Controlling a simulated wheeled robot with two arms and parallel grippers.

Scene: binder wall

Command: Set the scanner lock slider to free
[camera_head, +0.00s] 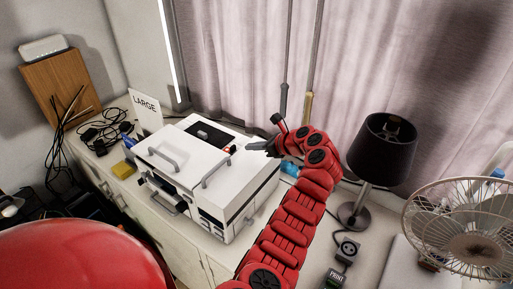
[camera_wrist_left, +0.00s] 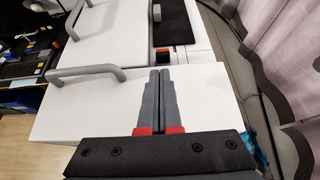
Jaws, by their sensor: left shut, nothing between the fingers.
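The white scanner (camera_head: 200,165) stands on the cabinet top, with grey bar handles and a dark panel on top. A small black block with a red patch beside it, which looks like the lock slider (camera_head: 232,149), sits on its top near the back right edge. My right gripper is not in view.
A black lamp (camera_head: 383,145) and a fan (camera_head: 470,225) stand at the right. A sign reading LARGE (camera_head: 146,111), a yellow block (camera_head: 123,170) and cables are at the left. Curtains (camera_head: 250,60) hang close behind the scanner.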

